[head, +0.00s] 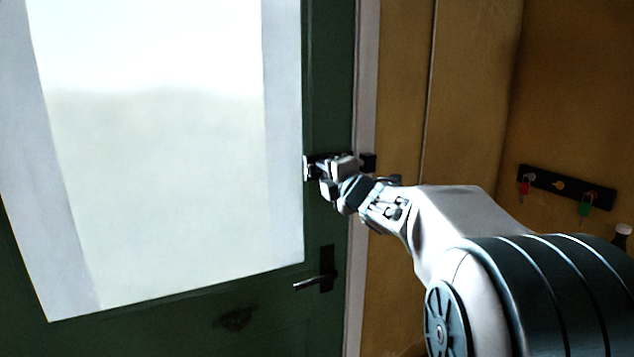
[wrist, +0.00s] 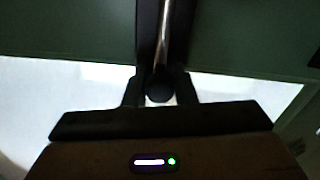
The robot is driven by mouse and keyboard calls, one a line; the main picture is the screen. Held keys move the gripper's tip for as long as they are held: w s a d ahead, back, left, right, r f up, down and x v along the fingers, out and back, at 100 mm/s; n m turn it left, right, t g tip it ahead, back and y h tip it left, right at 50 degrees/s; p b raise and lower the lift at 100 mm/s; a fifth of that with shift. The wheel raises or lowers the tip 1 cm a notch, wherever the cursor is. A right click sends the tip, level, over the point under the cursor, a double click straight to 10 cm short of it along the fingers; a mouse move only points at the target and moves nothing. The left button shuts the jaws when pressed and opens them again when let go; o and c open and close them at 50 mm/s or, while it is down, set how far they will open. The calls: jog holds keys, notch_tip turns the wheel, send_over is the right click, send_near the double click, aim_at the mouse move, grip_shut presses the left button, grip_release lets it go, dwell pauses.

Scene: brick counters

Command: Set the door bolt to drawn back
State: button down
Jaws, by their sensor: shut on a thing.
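The door bolt (head: 310,168) is a dark fitting with a bar, mounted on the green door's right edge. Its dark keeper (head: 368,162) sits on the frame to the right. My gripper (head: 328,178) is at the bolt and hides its middle. In the wrist view, the bolt's bright metal bar (wrist: 164,38) runs along a dark backing plate. A round dark knob (wrist: 159,90) lies between the fingers of my gripper (wrist: 160,92), which are shut on it. The head view does not show clearly how far the bar reaches into the keeper.
The green door (head: 325,225) has a large bright window (head: 160,160) and a lever handle (head: 317,280) below the bolt. A bottle (head: 622,235) stands behind my arm.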

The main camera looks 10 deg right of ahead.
jog(key=shift+a, duration=0.15)
jog(key=c, duration=1.2)
grip_release()
jog(key=shift+c, duration=0.2)
jog(key=shift+a, duration=0.15)
jog(key=shift+s+d, duration=0.2)
jog(key=shift+s, duration=0.1)
jog(key=b+v, duration=0.1)
jog(key=v, duration=1.2)
